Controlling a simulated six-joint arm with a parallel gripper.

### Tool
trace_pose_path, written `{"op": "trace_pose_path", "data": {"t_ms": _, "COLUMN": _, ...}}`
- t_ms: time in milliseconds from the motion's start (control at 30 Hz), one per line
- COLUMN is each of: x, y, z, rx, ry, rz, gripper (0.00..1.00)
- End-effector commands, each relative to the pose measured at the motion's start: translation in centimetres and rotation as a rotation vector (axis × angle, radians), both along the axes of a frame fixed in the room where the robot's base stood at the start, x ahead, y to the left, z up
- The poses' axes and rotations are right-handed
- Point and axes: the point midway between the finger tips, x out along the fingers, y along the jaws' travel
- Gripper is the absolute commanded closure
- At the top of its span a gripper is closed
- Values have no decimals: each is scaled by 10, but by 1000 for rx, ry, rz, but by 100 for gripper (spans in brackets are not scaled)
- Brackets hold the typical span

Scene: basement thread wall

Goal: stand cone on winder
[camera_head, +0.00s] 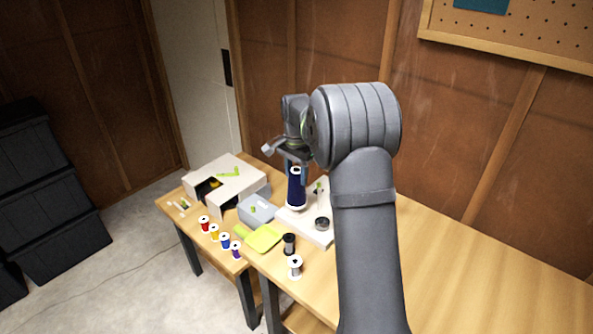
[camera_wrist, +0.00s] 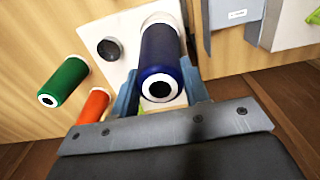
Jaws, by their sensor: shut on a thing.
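A dark blue thread cone (camera_head: 296,188) stands upright below my gripper (camera_head: 296,165), with its white base flange downward. In the wrist view, the cone (camera_wrist: 162,55) sits between the two fingers of my gripper (camera_wrist: 162,88), which is shut on it near its top end. The winder (camera_head: 318,234) is a white board with a dark round knob; the cone's base is over its left part. In the wrist view the winder (camera_wrist: 120,28) shows behind the cone. I cannot tell whether the cone's base touches it. My arm hides part of the winder's right side.
A green cone (camera_wrist: 63,82) and an orange cone (camera_wrist: 94,106) stand near the winder in the wrist view. A grey bin (camera_head: 256,208), a yellow-green pan (camera_head: 264,239), a black spool (camera_head: 289,243) and a white spool (camera_head: 295,267) are close by. The table's right side is clear.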

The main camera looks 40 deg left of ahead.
Motion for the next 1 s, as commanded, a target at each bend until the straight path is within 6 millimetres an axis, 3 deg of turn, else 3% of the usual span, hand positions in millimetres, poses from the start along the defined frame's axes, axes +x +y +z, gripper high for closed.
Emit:
{"op": "trace_pose_path", "data": {"t_ms": 467, "x": 0, "y": 0, "z": -2, "rx": 0, "ry": 0, "rz": 0, "gripper": 76}}
{"op": "trace_pose_path", "data": {"t_ms": 1000, "x": 0, "y": 0, "z": -23, "rx": 0, "ry": 0, "rz": 0, "gripper": 76}}
